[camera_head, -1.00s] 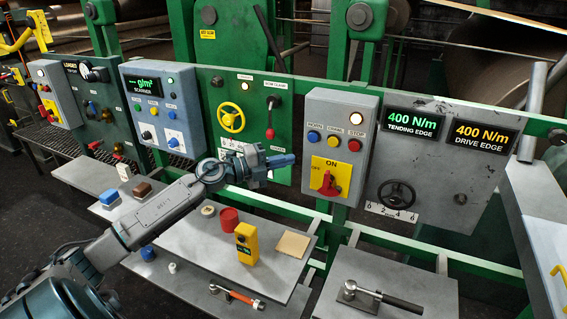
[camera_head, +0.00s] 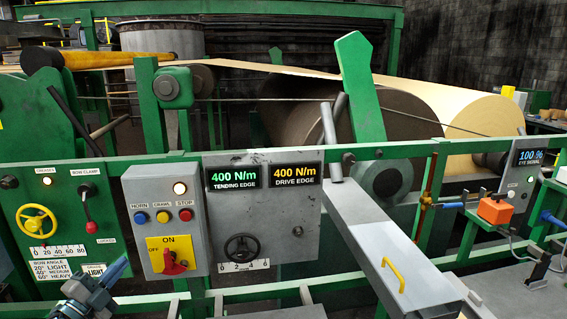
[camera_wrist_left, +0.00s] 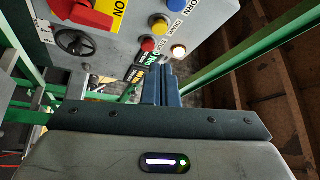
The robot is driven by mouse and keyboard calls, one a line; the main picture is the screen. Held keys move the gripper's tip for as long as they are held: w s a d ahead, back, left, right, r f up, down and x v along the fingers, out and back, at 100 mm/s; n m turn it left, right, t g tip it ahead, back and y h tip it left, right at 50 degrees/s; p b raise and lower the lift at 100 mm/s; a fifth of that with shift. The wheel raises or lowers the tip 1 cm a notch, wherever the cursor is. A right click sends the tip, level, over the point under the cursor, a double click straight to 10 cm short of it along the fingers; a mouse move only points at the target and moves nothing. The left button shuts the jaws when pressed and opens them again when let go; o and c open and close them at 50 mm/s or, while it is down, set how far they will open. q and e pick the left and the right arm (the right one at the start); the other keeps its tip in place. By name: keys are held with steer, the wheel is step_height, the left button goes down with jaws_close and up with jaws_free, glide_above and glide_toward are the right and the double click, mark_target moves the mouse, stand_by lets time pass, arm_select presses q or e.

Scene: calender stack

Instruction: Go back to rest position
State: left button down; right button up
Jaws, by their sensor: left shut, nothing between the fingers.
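The control box (camera_head: 133,205) has horn, crawl and stop buttons, a lit lamp and a red rotary switch (camera_head: 174,262) at ON. In the wrist view the box (camera_wrist_left: 205,25) shows upside down beyond the fingers, apart from them. My right gripper is not in view.
A yellow handwheel (camera_head: 36,224) is on the green panel at left. Two displays read 400 N/m above a black handwheel (camera_head: 241,249). A grey beam with a yellow handle (camera_head: 393,274) juts forward at right. An orange box (camera_head: 495,210) sits further right. Large rolls stand behind.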

arm_select(q)
steer(key=s+d+f+n+g+y, duration=0.2)
steer(key=s+f+n+g+y, duration=0.5)
steer(key=s+f+n+y, duration=0.6)
steer(key=s+d+f+n+g+h, duration=0.2)
steer(key=s+d+f+g+h, duration=0.25)
steer(key=s, duration=0.55)
steer(key=s+d+f+n+g+h, duration=0.15)
steer(key=s+d+f+g, duration=0.25)
steer(key=s+d+f, duration=0.5)
steer(key=s+a+f+g+b, duration=0.1)
steer(key=a+f+b, duration=0.15)
steer(key=f, duration=1.45)
steer(key=s+a+f+g+b, duration=0.1)
steer(key=a+f, duration=0.2)
steer(key=f, duration=1.3)
steer(key=s+a+f+b, duration=0.1)
steer(key=s+f, duration=1.7)
steer(key=f, duration=0.1)
steer(key=shift+a+f+n+g+b, duration=0.25)
steer(key=shift+n+g+b, duration=0.1)
steer(key=shift+n, duration=0.1)
